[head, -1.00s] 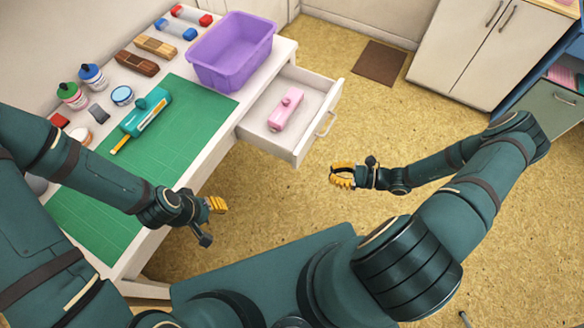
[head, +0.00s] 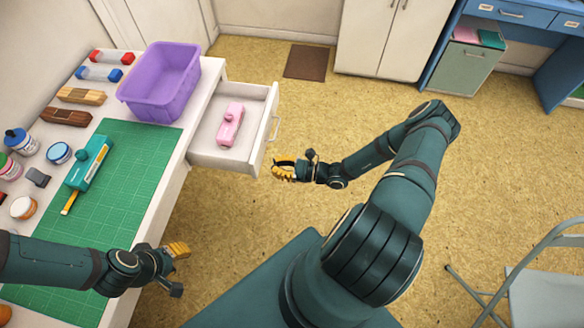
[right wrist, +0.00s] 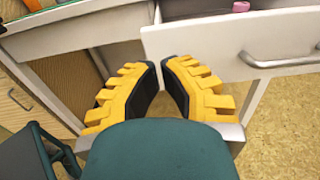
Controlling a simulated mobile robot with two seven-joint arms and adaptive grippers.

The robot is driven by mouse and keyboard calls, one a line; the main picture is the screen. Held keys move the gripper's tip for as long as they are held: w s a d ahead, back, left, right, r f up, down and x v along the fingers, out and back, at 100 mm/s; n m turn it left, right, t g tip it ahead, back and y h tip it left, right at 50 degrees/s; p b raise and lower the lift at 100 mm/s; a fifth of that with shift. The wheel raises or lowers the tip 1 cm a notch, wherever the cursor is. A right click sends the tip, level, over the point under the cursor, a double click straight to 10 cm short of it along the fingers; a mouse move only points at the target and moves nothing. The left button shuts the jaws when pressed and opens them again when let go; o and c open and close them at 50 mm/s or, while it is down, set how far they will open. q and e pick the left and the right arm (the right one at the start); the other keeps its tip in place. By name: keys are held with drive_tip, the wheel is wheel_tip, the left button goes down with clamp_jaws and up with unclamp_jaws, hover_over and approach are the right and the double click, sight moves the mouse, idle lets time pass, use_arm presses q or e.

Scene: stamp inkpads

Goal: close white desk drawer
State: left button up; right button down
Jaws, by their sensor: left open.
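The white desk drawer (head: 206,159) stands pulled out from the right side of the white desk (head: 212,85), with a pink stamp-like object (head: 230,124) lying inside. Its curved handle (head: 275,129) is on the front panel and also shows in the right wrist view (right wrist: 281,62). My right gripper (head: 281,171) is just outside the drawer front, near its lower corner in the head view. Its yellow fingers (right wrist: 161,77) are apart with nothing between them. My left gripper (head: 180,250) is open and empty beside the desk's near right edge.
A purple bin (head: 180,108), a green mat (head: 122,185) and a teal stamp-like tool (head: 88,163) are on the desk. A grey folding chair (head: 540,290) stands at the lower right.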

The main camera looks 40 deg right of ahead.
sight(256, 163)
use_arm(q)
drive_tip(key=shift+s+f, duration=0.1)
drive_tip(key=shift+f, duration=0.1)
use_arm(e)
drive_tip(key=shift+x, duration=2.6)
drive_tip(key=shift+a, duration=0.1)
